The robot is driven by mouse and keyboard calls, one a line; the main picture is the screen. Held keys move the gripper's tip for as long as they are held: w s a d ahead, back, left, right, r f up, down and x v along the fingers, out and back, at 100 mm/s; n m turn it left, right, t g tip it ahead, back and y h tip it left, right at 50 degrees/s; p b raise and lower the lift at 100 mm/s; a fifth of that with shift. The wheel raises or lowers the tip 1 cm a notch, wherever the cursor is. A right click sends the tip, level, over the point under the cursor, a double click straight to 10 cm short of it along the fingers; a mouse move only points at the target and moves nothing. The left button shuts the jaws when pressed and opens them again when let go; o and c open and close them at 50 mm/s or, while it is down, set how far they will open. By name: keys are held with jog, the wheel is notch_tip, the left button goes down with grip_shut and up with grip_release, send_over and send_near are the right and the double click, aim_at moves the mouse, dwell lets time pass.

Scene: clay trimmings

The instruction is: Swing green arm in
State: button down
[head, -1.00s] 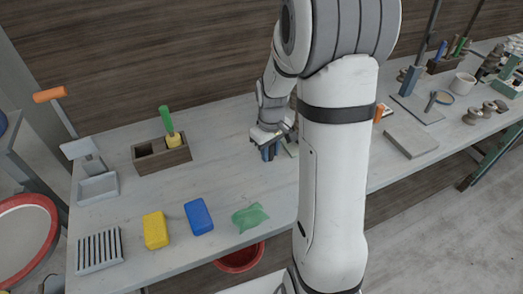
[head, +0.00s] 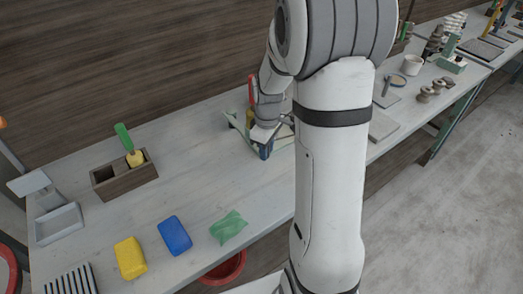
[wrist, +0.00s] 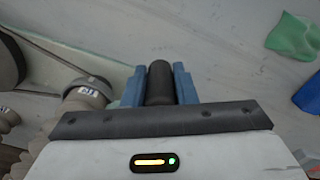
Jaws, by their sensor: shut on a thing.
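My gripper (wrist: 158,88) has its blue fingers closed on both sides of an upright-looking black cylindrical grip (wrist: 159,82) in the wrist view. In the head view my gripper (head: 265,150) is low over the bench, left of my white arm link. A thin pale green bar (head: 234,121) shows just left of my gripper, probably the green arm. Whether the black grip belongs to it is hidden by my gripper and wrist.
A wooden box with a green-handled tool (head: 124,182), a yellow block (head: 130,257), a blue block (head: 174,235) and a crumpled green cloth (head: 229,227) lie on the bench to the left. A red upright piece (head: 251,88) stands behind my wrist. Bench between is clear.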

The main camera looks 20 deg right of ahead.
jog(key=shift+d, duration=0.1)
dwell(0.3)
jog(key=c, duration=1.3)
grip_release()
jog(key=shift+d, duration=0.15)
jog(key=shift+o, duration=0.7)
jog(key=shift+r, duration=0.1)
notch_tip(320, 180, up, 8)
jog(key=shift+f, duration=0.15)
jog(key=shift+f, duration=0.1)
